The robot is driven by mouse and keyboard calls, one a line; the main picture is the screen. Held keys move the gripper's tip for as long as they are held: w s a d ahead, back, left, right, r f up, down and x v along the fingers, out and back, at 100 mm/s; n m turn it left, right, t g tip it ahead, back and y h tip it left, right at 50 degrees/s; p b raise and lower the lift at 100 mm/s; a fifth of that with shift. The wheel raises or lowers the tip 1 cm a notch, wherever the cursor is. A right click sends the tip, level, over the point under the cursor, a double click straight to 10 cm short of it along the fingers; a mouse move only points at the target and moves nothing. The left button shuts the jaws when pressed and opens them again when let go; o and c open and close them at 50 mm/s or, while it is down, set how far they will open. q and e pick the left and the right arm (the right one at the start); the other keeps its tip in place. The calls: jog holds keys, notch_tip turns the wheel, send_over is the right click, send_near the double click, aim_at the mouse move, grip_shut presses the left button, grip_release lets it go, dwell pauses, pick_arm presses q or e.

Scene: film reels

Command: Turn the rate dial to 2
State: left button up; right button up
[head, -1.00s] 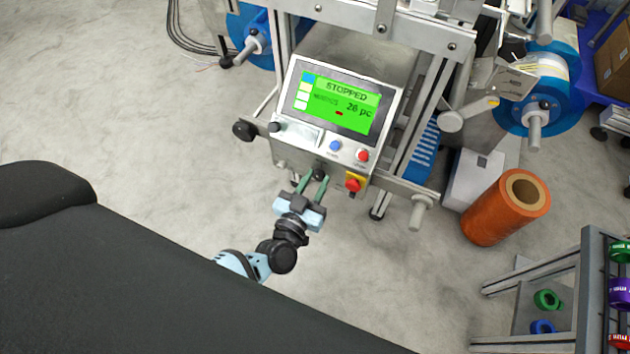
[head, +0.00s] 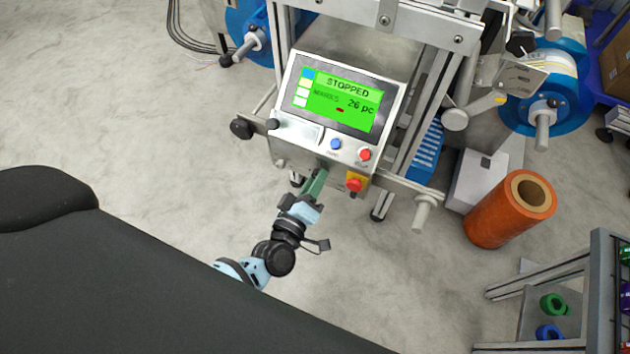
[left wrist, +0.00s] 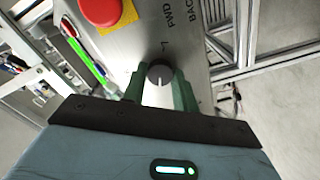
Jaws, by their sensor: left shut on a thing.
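A dark round dial (left wrist: 160,75) with a white pointer line sits on the steel front face of the control box. In the left wrist view, FWD and BACK are printed near it; I cannot read a rate number. My left gripper (left wrist: 160,88) has its green fingers on both sides of the dial, shut on it. In the head view, my left gripper (head: 318,174) reaches the box's lower front edge, seen nearly edge-on, and the dial is hidden. The control box screen (head: 339,103) is green and reads STOPPED and 26 pc. My right gripper is not in view.
A red emergency button on yellow (head: 354,184) is close to the right of my left gripper. Blue (head: 336,144) and red (head: 364,154) buttons sit above. An orange roll (head: 510,209) stands at right. The floor at left is clear.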

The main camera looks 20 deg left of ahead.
pick_arm(q)
jog(key=shift+n+b, duration=1.5)
jog(key=shift+n, duration=3.7)
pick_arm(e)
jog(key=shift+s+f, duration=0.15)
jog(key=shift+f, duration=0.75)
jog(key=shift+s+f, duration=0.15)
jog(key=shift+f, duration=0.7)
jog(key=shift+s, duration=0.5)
pick_arm(q)
jog(key=o, duration=1)
jog(key=shift+c, duration=0.2)
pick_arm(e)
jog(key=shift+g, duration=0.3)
pick_arm(q)
jog(key=shift+s, duration=0.1)
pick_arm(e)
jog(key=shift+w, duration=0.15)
pick_arm(q)
jog(key=s, duration=0.7)
jog(key=shift+s+a+p, duration=0.15)
jog(key=shift+s+p, duration=0.2)
jog(key=shift+p, duration=0.1)
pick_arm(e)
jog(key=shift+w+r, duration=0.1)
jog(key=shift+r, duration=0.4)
